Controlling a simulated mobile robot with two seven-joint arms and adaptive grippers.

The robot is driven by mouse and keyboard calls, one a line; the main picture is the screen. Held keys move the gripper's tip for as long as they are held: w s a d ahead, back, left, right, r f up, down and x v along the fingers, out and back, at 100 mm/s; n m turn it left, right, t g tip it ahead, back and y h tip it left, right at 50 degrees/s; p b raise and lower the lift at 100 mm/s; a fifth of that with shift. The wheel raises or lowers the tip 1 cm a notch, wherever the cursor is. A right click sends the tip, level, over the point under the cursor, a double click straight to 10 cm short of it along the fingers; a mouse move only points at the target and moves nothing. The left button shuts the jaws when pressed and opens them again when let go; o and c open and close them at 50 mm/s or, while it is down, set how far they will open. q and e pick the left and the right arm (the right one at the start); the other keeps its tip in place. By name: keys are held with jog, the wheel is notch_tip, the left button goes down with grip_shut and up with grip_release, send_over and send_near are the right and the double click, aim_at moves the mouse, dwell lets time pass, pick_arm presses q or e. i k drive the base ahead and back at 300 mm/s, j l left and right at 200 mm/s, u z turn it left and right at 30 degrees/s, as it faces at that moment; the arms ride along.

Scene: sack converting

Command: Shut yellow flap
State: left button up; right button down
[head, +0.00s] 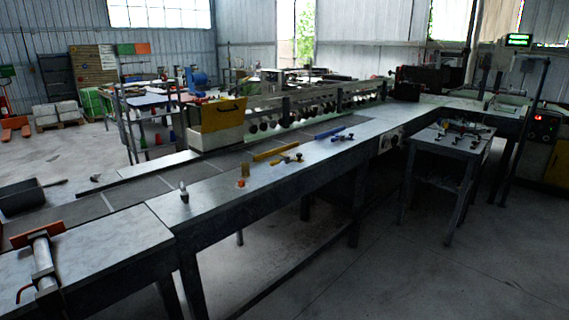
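The yellow flap (222,114) is a panel with a dark handle, at the near left end of the long roller machine (300,108). It stands roughly upright above a pale box-shaped housing (216,137). I cannot tell from this distance whether it is fully closed against the machine. Neither of my grippers shows in the head view.
A long grey bench (240,187) runs along the machine's front, carrying a yellow bar (275,150), a blue bar (329,133) and small tools. A side table (450,142) stands to the right. A device with an orange bar (37,234) is at lower left. The right foreground floor is clear.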

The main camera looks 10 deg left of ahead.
aim_at(216, 116)
jog(key=i+l+u, duration=0.1)
jog(key=i+u, duration=0.25)
jog(key=i, duration=0.15)
jog(key=i+l+u, duration=0.2)
jog(key=i+u, duration=0.15)
jog(key=i, duration=0.15)
jog(key=i+l+u, duration=0.2)
jog(key=l+u, duration=0.15)
jog(key=l, duration=0.3)
jog(key=i, duration=0.05)
